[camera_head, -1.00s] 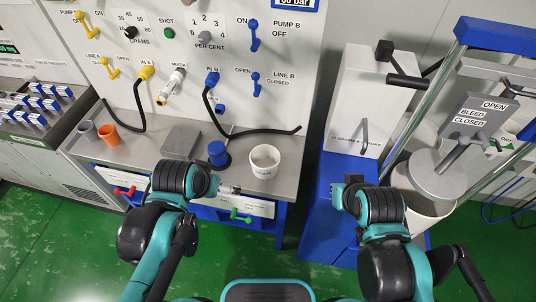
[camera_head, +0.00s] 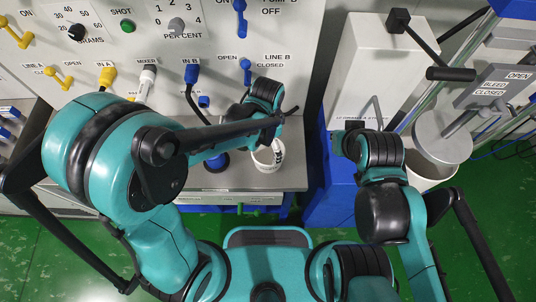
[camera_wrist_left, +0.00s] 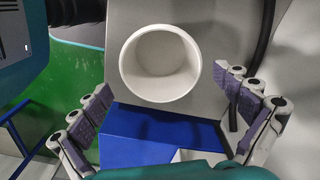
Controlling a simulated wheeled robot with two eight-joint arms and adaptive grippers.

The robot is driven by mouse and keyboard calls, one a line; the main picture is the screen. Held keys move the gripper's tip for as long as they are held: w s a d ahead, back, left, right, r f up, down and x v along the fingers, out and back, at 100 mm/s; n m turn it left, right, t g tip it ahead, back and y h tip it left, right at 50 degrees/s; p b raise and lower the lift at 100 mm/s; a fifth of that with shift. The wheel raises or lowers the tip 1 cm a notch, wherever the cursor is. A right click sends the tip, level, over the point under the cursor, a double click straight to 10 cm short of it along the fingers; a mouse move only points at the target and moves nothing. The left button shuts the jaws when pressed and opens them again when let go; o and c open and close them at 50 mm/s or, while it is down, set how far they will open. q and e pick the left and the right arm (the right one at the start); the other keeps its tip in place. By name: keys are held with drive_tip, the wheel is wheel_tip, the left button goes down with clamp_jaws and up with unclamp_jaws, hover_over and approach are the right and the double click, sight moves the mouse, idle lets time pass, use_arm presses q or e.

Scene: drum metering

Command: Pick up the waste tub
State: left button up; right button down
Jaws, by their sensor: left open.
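The white waste tub (camera_head: 268,155) stands upright on the grey bench in the head view, partly covered by my left arm. In the left wrist view the round tub (camera_wrist_left: 160,62) is seen from above into its open, apparently empty mouth. My left gripper (camera_wrist_left: 166,84) is open, with a finger on each side of the lower picture. The tub lies between and beyond the fingertips, and no contact is visible. In the head view my left fingers are hidden by the arm. My right gripper (camera_head: 338,142) is a small shape at the right arm's end; its fingers are unclear.
A black hose (camera_wrist_left: 262,35) runs close beside the right-hand finger in the wrist view. A blue cup-like part (camera_head: 217,162) stands left of the tub. The bench's front edge (camera_head: 250,190) is near the tub. A tall white cabinet (camera_head: 375,70) stands to the right.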

use_arm(q)
drive_tip(key=b, duration=0.2)
hover_over(268, 159)
wheel_tip(268, 159, down, 5)
drive_tip(key=shift+s+d+f, duration=0.1)
drive_tip(key=shift+c, duration=0.3)
drive_tip(key=c, duration=1)
drive_tip(key=shift+r, duration=0.2)
